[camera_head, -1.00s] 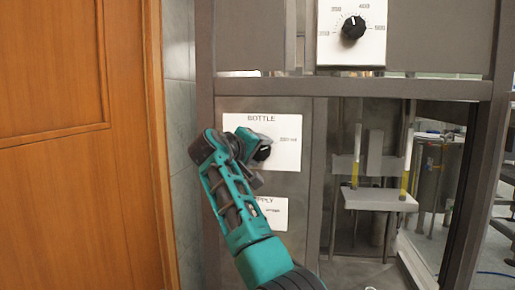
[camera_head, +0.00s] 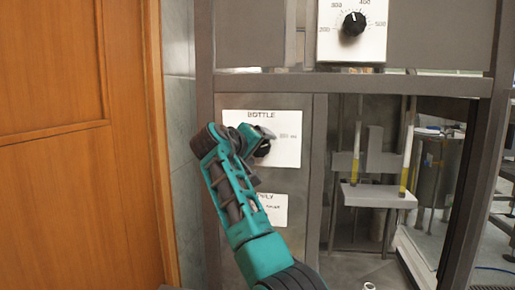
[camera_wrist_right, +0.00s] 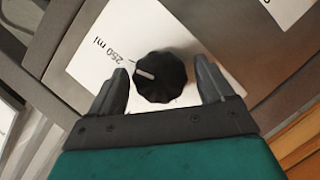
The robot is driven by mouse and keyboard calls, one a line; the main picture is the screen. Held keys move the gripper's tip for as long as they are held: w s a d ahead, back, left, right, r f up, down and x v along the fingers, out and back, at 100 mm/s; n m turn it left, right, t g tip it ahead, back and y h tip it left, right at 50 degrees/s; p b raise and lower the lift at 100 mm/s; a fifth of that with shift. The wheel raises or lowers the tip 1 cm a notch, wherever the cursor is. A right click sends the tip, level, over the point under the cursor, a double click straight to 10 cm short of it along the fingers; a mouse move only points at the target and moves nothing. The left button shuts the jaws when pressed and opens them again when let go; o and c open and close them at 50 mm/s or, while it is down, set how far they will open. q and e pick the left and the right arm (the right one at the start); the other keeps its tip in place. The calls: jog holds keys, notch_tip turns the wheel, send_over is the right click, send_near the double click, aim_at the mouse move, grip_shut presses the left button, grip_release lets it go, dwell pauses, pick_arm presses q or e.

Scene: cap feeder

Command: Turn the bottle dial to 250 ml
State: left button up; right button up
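The black ribbed bottle dial (camera_head: 264,149) sits on the white BOTTLE plate (camera_head: 288,154) and is partly hidden by my right gripper in the head view. In the right wrist view the dial (camera_wrist_right: 162,79) shows whole, with a white pointer mark aimed left, close to the short tick beside the printed 250 ml label (camera_wrist_right: 109,47). My right gripper (camera_wrist_right: 165,83) is open, one finger on each side of the dial. A gap shows between each finger and the dial. My left gripper is not in view.
A second dial (camera_head: 354,24) is on a white scale plate above. A SUPPLY plate (camera_head: 274,209) lies below, partly behind my arm. A grey frame post (camera_head: 318,185) stands right of the panel, with an open bay beyond it. A wooden door (camera_head: 75,150) is at the left.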

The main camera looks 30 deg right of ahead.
jog(key=shift+o, duration=0.3)
jog(key=b+v, duration=0.1)
jog(key=v, duration=1.2)
